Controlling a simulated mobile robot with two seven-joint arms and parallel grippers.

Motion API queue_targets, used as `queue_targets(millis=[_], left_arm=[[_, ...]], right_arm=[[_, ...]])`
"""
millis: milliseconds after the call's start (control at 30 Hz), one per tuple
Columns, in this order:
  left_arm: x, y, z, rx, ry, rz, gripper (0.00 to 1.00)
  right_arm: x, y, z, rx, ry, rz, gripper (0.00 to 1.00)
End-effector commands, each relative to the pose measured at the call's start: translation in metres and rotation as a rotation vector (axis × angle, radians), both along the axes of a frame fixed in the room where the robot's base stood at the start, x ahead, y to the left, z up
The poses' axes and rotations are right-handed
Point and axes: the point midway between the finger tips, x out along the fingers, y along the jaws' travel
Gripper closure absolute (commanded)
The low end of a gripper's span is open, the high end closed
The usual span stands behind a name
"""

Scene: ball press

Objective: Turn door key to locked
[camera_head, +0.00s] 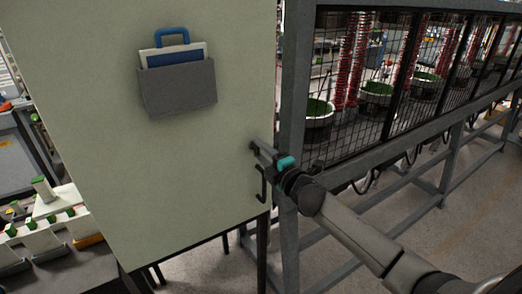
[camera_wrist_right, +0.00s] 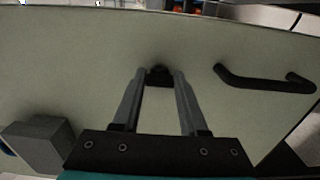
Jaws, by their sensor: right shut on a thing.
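The pale green cabinet door (camera_head: 215,140) fills the left and middle of the head view. A small dark key (camera_wrist_right: 159,75) stands out from the door in the right wrist view, between my fingertips. My right gripper (camera_head: 257,148) reaches the door near its right edge, and its fingers (camera_wrist_right: 160,76) are shut on the key. The key is mostly hidden in the head view, and I cannot tell its turn angle clearly. My left gripper is not in view.
A black door handle (camera_head: 262,185) sits just below my right gripper. A grey holder (camera_head: 178,88) with a blue clipboard-like item hangs on the door. A grey frame with black mesh (camera_head: 350,80) stands close on the right. A bench (camera_head: 75,262) is at lower left.

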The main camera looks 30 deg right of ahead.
Motion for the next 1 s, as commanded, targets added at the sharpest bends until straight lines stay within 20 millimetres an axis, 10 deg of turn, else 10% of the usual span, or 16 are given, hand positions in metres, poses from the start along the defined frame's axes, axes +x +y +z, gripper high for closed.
queue_targets(millis=[467,500,767,1000], left_arm=[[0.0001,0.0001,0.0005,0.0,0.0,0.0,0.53],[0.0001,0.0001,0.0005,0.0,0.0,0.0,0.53],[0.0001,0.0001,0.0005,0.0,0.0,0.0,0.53],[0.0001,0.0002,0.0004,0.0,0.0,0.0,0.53]], right_arm=[[0.0001,-0.0004,0.0004,0.018,0.0,-0.001,1.0],[0.0001,-0.0004,0.0004,0.018,0.0,-0.001,0.57],[0.0001,-0.0002,0.0002,0.016,-0.001,0.0,0.28],[-0.0003,-0.0001,0.0,0.015,0.0,0.0,0.28]])
